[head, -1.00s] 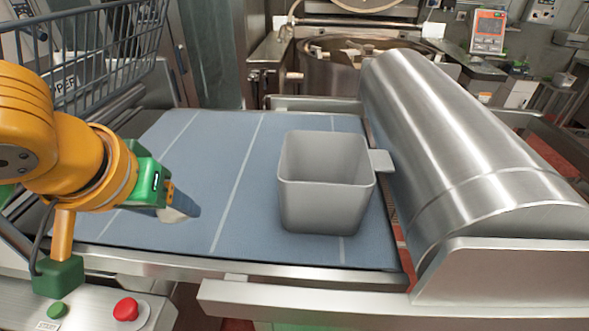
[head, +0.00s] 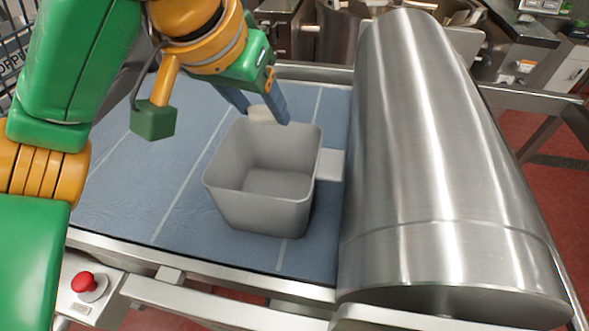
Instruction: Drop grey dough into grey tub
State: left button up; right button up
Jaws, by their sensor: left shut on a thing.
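The grey tub (head: 262,210) stands upright on the blue conveyor belt, with its open top facing up and a flat tab on its right side. Its inside looks empty. My left gripper (head: 262,108) is at the tub's far rim, with its dark fingers pointing down. It is shut on the grey dough (head: 261,115), a small pale lump that shows between the fingers at the back edge of the tub. I cannot tell whether the dough is over the opening or just behind the rim. My right gripper is not in view.
The blue belt (head: 150,190) has free room left of the tub. A large steel cylinder cover (head: 430,150) stands close on the right. A red button (head: 84,282) is on the panel at front left. A metal kettle is at the back.

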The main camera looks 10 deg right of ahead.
pick_arm(q)
jog(key=f+b, duration=0.1)
jog(key=a+f+b, duration=0.1)
jog(key=f, duration=0.1)
jog(key=f+b, duration=0.2)
jog(key=shift+s+a, duration=0.25)
jog(key=o, duration=1.2)
jog(key=shift+s+a, duration=0.1)
jog(key=shift+o, duration=1)
jog(key=shift+s+a+r, duration=0.1)
jog(key=shift+s+a, duration=0.05)
jog(key=shift+a, duration=0.05)
jog(key=v, duration=0.7)
jog(key=shift+a, duration=0.25)
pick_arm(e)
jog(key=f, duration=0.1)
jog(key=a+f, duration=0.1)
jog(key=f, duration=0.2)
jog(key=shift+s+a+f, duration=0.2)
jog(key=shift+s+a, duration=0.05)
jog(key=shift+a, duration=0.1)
